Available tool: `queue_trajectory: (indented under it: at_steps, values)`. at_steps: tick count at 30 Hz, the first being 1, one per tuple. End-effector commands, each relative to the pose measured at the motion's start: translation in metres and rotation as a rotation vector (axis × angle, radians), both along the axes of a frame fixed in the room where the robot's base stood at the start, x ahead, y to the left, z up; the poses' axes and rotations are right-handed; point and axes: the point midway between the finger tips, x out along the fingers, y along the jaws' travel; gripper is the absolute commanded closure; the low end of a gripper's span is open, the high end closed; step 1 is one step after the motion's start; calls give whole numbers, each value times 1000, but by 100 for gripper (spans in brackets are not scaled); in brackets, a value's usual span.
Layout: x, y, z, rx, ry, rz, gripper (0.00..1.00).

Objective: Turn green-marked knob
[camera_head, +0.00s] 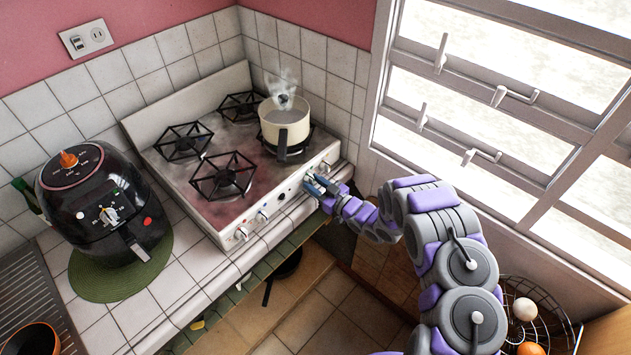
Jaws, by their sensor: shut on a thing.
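A white gas stove (196,206) stands against the tiled wall, with a row of knobs on its front edge. Two white knobs, a left one (241,234) and one beside it (262,216), show plainly. My gripper (311,186) is at the right part of the stove's front panel, shut on a knob there. The gripped knob is mostly hidden by the fingers, and I cannot make out a green mark.
A black air fryer (104,203) stands on a green mat (162,262) left of the stove. A barred window (500,110) is at the right. A wire basket (546,318) with eggs or fruit is at the lower right. A dark pan (284,266) lies below the counter edge.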

Motion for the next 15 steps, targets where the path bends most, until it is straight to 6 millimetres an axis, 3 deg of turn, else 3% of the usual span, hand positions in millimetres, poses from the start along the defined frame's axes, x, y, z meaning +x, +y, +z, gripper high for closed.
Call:
queue_trajectory:
  at_steps: [15]
  values:
    - [1, 0, 0, 56, 73, -4, 93]
